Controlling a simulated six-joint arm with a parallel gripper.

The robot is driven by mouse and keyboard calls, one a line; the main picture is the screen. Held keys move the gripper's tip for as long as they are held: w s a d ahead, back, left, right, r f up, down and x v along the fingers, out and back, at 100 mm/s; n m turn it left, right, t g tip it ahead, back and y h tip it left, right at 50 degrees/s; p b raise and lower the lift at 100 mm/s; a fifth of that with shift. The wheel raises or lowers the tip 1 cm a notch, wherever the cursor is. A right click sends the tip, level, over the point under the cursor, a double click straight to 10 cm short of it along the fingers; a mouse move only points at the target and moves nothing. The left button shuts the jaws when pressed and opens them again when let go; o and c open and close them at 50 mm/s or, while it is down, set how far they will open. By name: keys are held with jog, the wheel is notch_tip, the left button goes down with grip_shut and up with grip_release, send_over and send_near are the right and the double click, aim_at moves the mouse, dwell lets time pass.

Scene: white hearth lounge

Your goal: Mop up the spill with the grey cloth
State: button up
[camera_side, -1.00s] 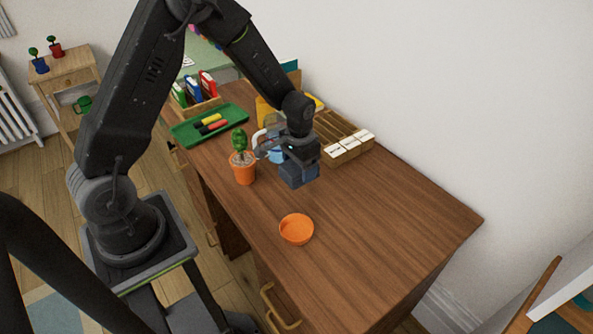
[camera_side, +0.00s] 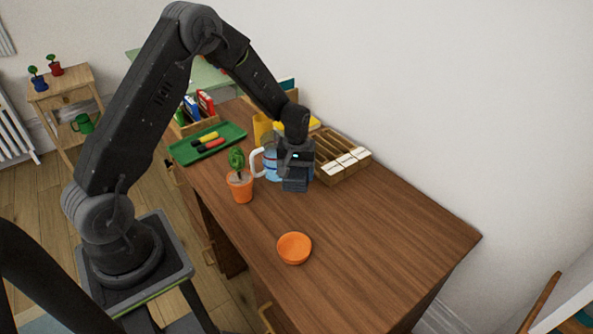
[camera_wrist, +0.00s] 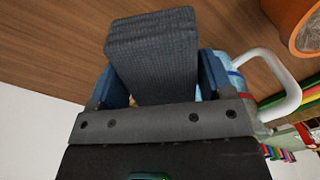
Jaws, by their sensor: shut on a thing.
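The grey cloth (camera_wrist: 152,55) is a thick, dark, folded pad between the blue fingers of my gripper (camera_wrist: 163,78) in the wrist view. My gripper is shut on it. In the side view, my gripper (camera_side: 296,170) points down over the wooden desk, and the cloth (camera_side: 295,185) shows as a small dark block below it. I cannot tell whether the cloth touches the desk. No spill shows in either view; the gripper and cloth hide some of the desk top.
A clear blue-banded jug (camera_side: 271,166) with a white handle stands close left of my gripper. An orange potted plant (camera_side: 240,188) is further left. A wooden divided box (camera_side: 344,168) is close right. An orange bowl (camera_side: 294,248) sits nearer the front. The desk's right part is clear.

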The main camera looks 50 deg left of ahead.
aim_at(274, 215)
notch_tip(274, 215, down, 7)
jog(key=shift+r, duration=0.15)
jog(key=shift+s+d, duration=0.25)
jog(key=shift+s, duration=1.25)
jog(key=shift+s+d, duration=0.2)
jog(key=shift+s, duration=1.3)
jog(key=shift+s+d, duration=0.25)
jog(key=shift+s, duration=1.25)
jog(key=shift+c, duration=0.4)
jog(key=shift+w+a, duration=0.25)
jog(key=shift+w, duration=1.25)
jog(key=shift+w+a, duration=0.2)
jog(key=shift+w, duration=1.35)
jog(key=shift+w+a, duration=0.25)
jog(key=shift+w, duration=1.25)
jog(key=shift+s+d, duration=0.25)
jog(key=shift+s, duration=1.25)
jog(key=shift+s+d, duration=0.2)
jog(key=shift+s, duration=1.35)
jog(key=shift+s+d, duration=0.25)
jog(key=shift+s, duration=1.25)
notch_tip(274, 215, up, 8)
